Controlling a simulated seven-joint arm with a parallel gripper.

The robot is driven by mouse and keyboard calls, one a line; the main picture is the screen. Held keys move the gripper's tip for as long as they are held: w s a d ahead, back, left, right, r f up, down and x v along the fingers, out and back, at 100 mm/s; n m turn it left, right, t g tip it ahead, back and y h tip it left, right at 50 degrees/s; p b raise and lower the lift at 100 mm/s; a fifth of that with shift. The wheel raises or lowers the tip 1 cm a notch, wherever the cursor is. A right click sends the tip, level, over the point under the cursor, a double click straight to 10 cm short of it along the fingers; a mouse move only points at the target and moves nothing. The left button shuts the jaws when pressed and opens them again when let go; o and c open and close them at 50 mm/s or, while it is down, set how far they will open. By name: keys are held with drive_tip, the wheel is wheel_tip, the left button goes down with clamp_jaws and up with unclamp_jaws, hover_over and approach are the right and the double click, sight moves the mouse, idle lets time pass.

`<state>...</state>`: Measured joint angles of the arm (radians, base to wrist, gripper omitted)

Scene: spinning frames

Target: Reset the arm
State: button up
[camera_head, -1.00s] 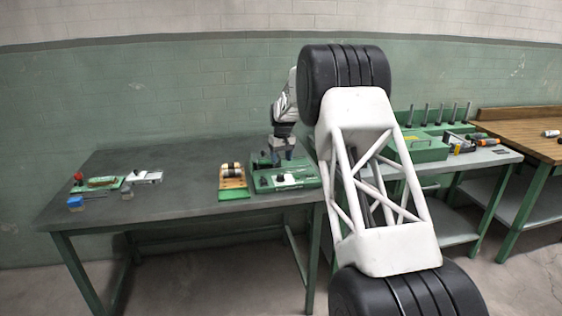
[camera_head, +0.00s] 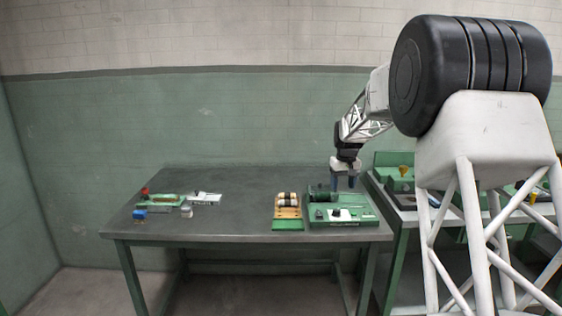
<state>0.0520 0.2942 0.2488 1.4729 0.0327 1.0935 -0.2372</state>
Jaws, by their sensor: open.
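My gripper (camera_head: 344,183) is at the end of my white and black arm, pointing down over the back right part of the dark table (camera_head: 240,185). Its two bluish fingers are apart and nothing shows between them. It is close above or just behind the green machine (camera_head: 343,210) with a white part on its front. I cannot tell whether the fingertips touch the machine. My large white lattice link and black joint fill the right side of the view and hide what is behind them.
A wooden rack with spools (camera_head: 288,206) stands left of the green machine. At the table's left lie a green tray (camera_head: 160,201), a blue block (camera_head: 139,214), a small jar (camera_head: 187,211) and a white item (camera_head: 207,198). A second bench (camera_head: 403,215) stands right. The table's middle is clear.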

drive_tip(key=s+a+r, duration=0.1)
drive_tip(key=s+r, duration=0.2)
drive_tip(key=s, duration=0.7)
drive_tip(key=s+a+r+m+t, duration=0.1)
drive_tip(key=s+r, duration=0.3)
drive_tip(key=s, duration=0.7)
drive_tip(key=s+a+r, duration=0.1)
drive_tip(key=s+r, duration=0.2)
drive_tip(key=s, duration=0.7)
drive_tip(key=s+f, duration=0.3)
drive_tip(key=s, duration=1.2)
drive_tip(key=s+f+m+t, duration=0.1)
drive_tip(key=s+f, duration=0.3)
drive_tip(key=s, duration=1.1)
drive_tip(key=shift+a, duration=0.4)
